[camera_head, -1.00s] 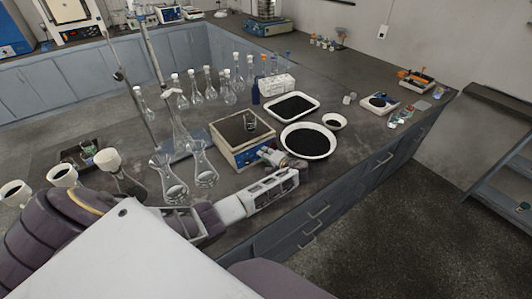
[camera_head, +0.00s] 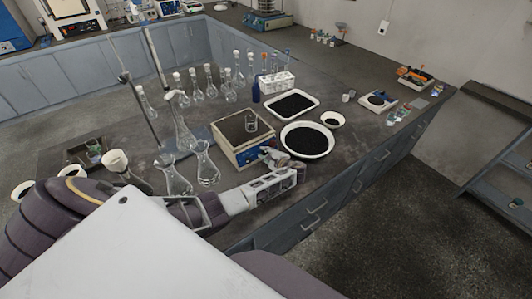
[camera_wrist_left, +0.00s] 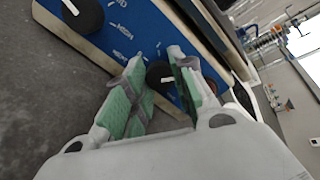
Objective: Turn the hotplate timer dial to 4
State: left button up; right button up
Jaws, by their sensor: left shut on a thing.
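The hotplate (camera_head: 232,131) stands on the dark bench, with a blue front panel that faces me. In the left wrist view its blue panel (camera_wrist_left: 130,28) carries white print and two black dials. One dial (camera_wrist_left: 159,72) is between the green-padded fingers of my left gripper (camera_wrist_left: 158,88), which is shut on it. A short white mark shows on this dial, but I cannot read its setting. The other dial (camera_wrist_left: 82,14) is free, at the upper left. In the head view my left gripper (camera_head: 272,157) is at the front panel and hides part of it. My right gripper is out of view.
Glass flasks (camera_head: 208,176) stand close to my left arm. The bench front is clear right of the gripper.

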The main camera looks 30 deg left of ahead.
pick_arm(q)
jog(key=m, duration=0.2)
jog(key=shift+m, duration=0.3)
jog(key=m, duration=0.3)
jog(key=shift+m, duration=2.3)
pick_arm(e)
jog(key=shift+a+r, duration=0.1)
pick_arm(q)
jog(key=shift+s, duration=0.1)
jog(key=shift+f, duration=0.1)
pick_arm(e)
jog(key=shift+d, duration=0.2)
pick_arm(q)
jog(key=o, duration=1.1)
jog(key=shift+c, duration=0.2)
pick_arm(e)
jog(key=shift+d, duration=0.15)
pick_arm(q)
jog(key=shift+d, duration=0.1)
jog(key=v, duration=1.2)
